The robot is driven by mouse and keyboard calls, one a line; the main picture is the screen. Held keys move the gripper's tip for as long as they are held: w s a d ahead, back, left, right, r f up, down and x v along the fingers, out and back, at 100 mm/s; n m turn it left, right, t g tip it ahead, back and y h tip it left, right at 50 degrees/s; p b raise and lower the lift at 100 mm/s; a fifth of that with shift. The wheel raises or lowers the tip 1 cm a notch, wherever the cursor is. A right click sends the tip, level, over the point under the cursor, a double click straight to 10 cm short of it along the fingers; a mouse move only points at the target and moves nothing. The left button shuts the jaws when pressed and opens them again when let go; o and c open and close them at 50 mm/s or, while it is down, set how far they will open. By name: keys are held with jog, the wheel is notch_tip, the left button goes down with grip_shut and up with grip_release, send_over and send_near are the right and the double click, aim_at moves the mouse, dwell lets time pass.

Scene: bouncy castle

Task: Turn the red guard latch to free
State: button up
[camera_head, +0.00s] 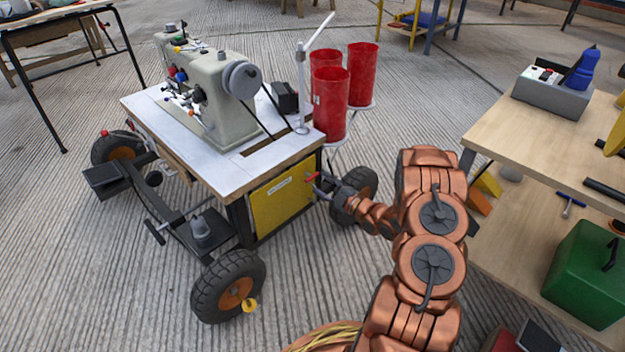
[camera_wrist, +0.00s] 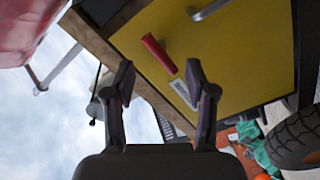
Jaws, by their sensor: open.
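The red guard latch (camera_wrist: 159,55) is a short red bar on the yellow guard panel (camera_wrist: 245,60) in the wrist view. It sits slanted, just beyond my fingertips. In the head view the latch (camera_head: 312,177) shows small and red near the panel's (camera_head: 282,204) upper right corner. My gripper (camera_wrist: 159,82) is open, and its two fingers point at the panel with the latch ahead of the gap between them. I see no contact with the latch. In the head view my gripper (camera_head: 330,188) is small, at the panel's right edge.
A sewing machine (camera_head: 222,100) stands on a wheeled cart with a white top (camera_head: 150,104). Red cylinders (camera_head: 332,100) stand behind the cart's right corner. A wooden bench (camera_head: 500,128) is close on my arm's right. A metal handle (camera_wrist: 210,8) and white label (camera_wrist: 182,93) are near the latch.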

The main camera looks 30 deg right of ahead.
aim_at(312, 177)
jog(key=shift+b+x, duration=0.75)
jog(key=shift+x, duration=2)
grip_shut()
